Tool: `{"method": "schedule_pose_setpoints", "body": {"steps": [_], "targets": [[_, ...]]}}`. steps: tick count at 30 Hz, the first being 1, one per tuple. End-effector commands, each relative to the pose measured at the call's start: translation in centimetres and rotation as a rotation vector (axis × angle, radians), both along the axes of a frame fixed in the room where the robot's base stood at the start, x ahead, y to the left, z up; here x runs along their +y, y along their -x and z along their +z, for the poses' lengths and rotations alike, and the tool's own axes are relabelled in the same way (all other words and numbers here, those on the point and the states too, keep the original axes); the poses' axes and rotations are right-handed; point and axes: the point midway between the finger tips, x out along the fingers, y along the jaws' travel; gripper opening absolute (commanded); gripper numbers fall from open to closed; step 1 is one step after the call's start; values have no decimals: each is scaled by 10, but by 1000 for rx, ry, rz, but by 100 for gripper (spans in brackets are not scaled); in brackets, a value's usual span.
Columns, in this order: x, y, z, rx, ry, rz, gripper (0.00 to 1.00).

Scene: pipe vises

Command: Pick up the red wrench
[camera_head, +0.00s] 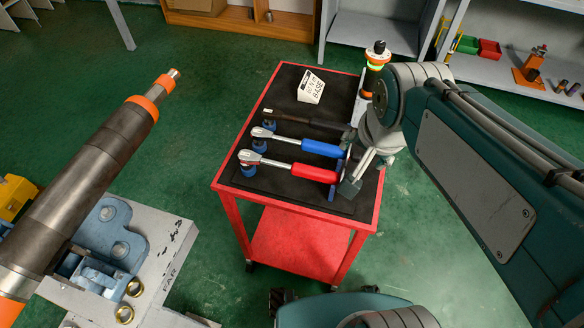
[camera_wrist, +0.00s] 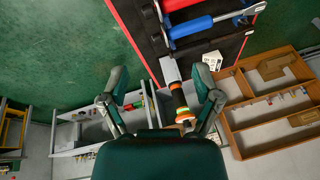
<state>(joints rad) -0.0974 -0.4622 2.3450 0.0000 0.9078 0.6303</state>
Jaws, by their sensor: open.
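The red wrench (camera_head: 300,169) lies on the black mat of a red cart, nearest the cart's front edge. Its silver head rests at the left in a blue holder and its red handle points right. In the wrist view its red handle (camera_wrist: 180,4) shows at the top edge, partly cut off. My gripper (camera_head: 356,172) is open and empty, near the handle's right end. In the wrist view the two fingers of my gripper (camera_wrist: 162,80) are spread apart, with the wrench beyond their tips. I cannot tell whether a finger touches the handle.
A blue-handled wrench (camera_head: 318,147) lies just behind, with a dark wrench (camera_head: 300,118) beyond it. A white label block (camera_head: 311,87) stands farther back on the cart (camera_head: 226,195). A black-and-orange tool with a green band (camera_head: 375,68) stands upright behind my arm. A vise bench (camera_head: 170,262) is at left.

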Motion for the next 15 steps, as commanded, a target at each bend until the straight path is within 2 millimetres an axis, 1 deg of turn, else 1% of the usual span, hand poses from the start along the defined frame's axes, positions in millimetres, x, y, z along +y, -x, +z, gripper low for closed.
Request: {"method": "schedule_pose_setpoints", "body": {"steps": [1,8,11,15], "targets": [[7,-11,-5,32,-29,-71,81],[38,-54,-30,153,-138,-457,81],[53,-71,-45,200,-169,-629,81],[76,-93,-70,258,-195,-874,81]]}}
